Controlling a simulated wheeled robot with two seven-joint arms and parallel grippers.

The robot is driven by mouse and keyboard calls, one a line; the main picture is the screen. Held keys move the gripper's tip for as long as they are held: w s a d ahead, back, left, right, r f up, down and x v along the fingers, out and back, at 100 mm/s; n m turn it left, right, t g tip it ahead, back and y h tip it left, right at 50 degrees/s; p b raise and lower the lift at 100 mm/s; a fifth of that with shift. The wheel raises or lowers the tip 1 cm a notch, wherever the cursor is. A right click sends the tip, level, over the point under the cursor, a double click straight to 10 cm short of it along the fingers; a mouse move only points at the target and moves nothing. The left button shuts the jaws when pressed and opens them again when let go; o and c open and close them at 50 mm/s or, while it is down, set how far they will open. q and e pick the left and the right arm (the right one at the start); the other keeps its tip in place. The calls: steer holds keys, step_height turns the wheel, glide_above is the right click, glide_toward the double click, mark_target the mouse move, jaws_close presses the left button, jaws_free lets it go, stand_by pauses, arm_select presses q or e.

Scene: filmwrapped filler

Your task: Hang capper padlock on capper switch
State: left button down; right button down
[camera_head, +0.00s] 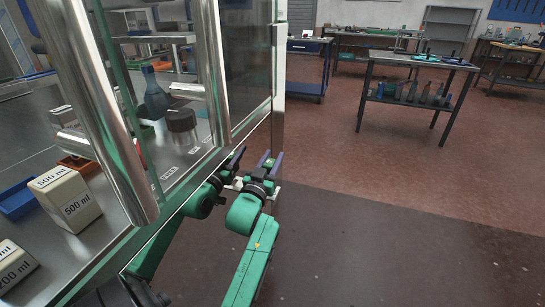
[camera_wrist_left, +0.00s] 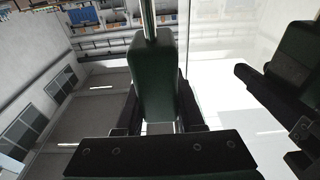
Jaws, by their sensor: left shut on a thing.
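The glass enclosure (camera_head: 250,82) with thick metal handles (camera_head: 215,70) stands at left. Open floor (camera_head: 400,200) lies right; a workbench (camera_head: 420,62) stands farther back.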

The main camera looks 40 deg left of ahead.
arm_select(q)
steer(key=shift+f+b, duration=1.15)
steer(key=shift+f, duration=0.8)
steer(key=shift+f, duration=0.35)
steer(key=shift+c, duration=2.2)
jaws_free()
steer(key=shift+f, duration=0.1)
